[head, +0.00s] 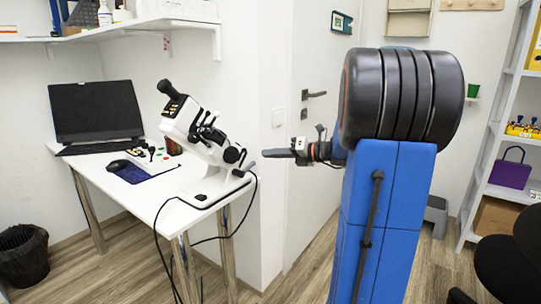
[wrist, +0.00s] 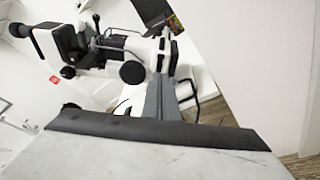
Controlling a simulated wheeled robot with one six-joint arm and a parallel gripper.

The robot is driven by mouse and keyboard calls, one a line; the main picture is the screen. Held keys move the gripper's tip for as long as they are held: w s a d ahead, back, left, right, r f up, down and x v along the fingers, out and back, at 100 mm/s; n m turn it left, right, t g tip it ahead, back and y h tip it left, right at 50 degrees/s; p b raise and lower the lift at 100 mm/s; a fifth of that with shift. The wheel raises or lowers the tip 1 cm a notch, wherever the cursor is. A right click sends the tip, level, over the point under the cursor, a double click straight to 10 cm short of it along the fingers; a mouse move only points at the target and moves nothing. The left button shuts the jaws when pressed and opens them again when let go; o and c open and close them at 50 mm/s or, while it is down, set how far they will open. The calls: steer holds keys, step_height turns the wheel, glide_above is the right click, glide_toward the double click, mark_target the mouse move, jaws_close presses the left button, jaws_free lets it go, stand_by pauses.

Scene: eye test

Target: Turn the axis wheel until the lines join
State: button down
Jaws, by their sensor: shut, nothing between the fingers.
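The white eye-test instrument (head: 205,140) stands tilted on the white desk, its black eyepiece (head: 167,89) at the upper left. It fills the upper left of the wrist view (wrist: 85,45). A round black wheel (head: 232,155) sits on its lower right side and shows in the wrist view (wrist: 132,72); I cannot tell if it is the axis wheel. My gripper (head: 268,153) is shut and empty, to the right of the instrument, apart from the wheel in the head view. The lines are not visible in either view.
The white desk (head: 140,194) also holds a black laptop (head: 97,112), a mouse (head: 121,166) on a blue mat and small items. A black cable (head: 165,235) hangs over the desk's front. A white door (head: 318,130) is behind my arm.

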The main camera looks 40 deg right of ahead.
mark_target(246, 150)
steer(key=x, duration=0.7)
steer(key=shift+w+a+f, duration=0.1)
steer(key=shift+w+a, duration=0.1)
steer(key=shift+w, duration=0.05)
steer(key=shift+w+d+r+n+g+y, duration=0.35)
steer(key=shift+w+r+n+g, duration=0.1)
steer(key=shift+g, duration=0.35)
steer(key=shift+w+d+r+n+g+y, duration=0.25)
steer(key=shift+w+d+r+n+g, duration=0.15)
steer(key=shift+g, duration=0.4)
steer(key=shift+w+r, duration=0.15)
steer(key=shift+r, duration=0.2)
